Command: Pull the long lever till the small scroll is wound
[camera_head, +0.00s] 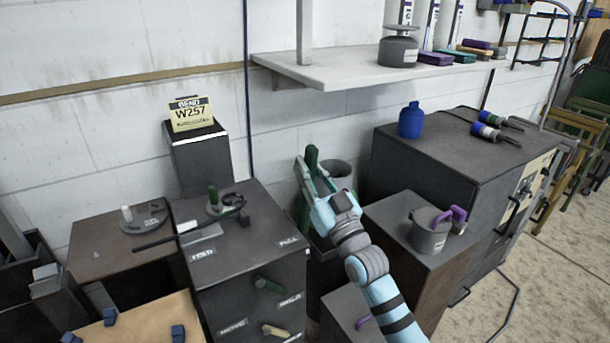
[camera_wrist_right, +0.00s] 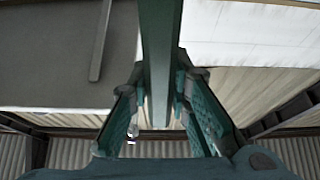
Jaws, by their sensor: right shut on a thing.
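The long green lever (camera_head: 312,158) stands steeply between the dark cabinet and the grey bin, close to the wall. My right gripper (camera_head: 314,182) reaches it from the lower right and is shut on it. In the right wrist view the lever (camera_wrist_right: 160,45) runs between the two fingers of the right gripper (camera_wrist_right: 160,88). The lever's lower end is hidden behind my gripper and the cabinet. A yellow card (camera_head: 190,114) reading "READY W257" stands on a dark box at the back left. I cannot pick out the small scroll for certain. My left gripper is not in view.
The dark cabinet (camera_head: 243,262) left of the lever carries small levers and labels. A grey bin (camera_head: 338,171) stands behind my right gripper. A brown box with a grey pot (camera_head: 430,238) stands right of my arm. A shelf (camera_head: 350,72) overhangs behind.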

